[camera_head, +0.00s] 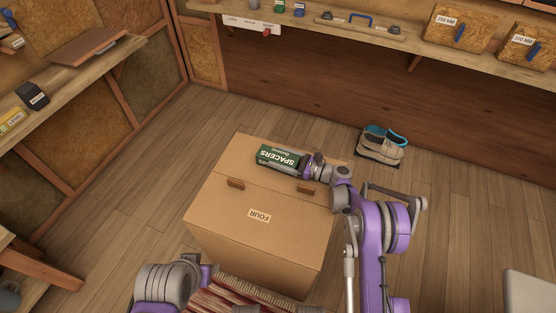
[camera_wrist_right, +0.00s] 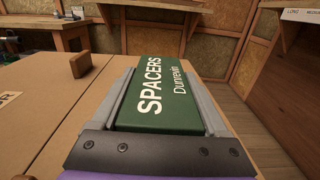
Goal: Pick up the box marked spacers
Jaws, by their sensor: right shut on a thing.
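The green box marked SPACERS (camera_head: 281,157) is at the top of a large cardboard box labelled FOUR (camera_head: 245,225). My right gripper (camera_head: 306,165) reaches it from the right and is shut on it. In the right wrist view the spacers box (camera_wrist_right: 160,95) sits between the two grey fingers of my right gripper (camera_wrist_right: 165,105), its lettered face showing. I cannot tell whether it touches the cardboard or is slightly raised. My left gripper (camera_head: 208,272) is low in the head view, left of centre, apart from the spacers box; its fingers are not clear.
A pair of shoes (camera_head: 380,145) stands on the floor right of the cardboard box. A shelf with boxes marked 250 MM (camera_head: 455,30) and 200 MM (camera_head: 524,46) runs along the back. Floor to the left is clear.

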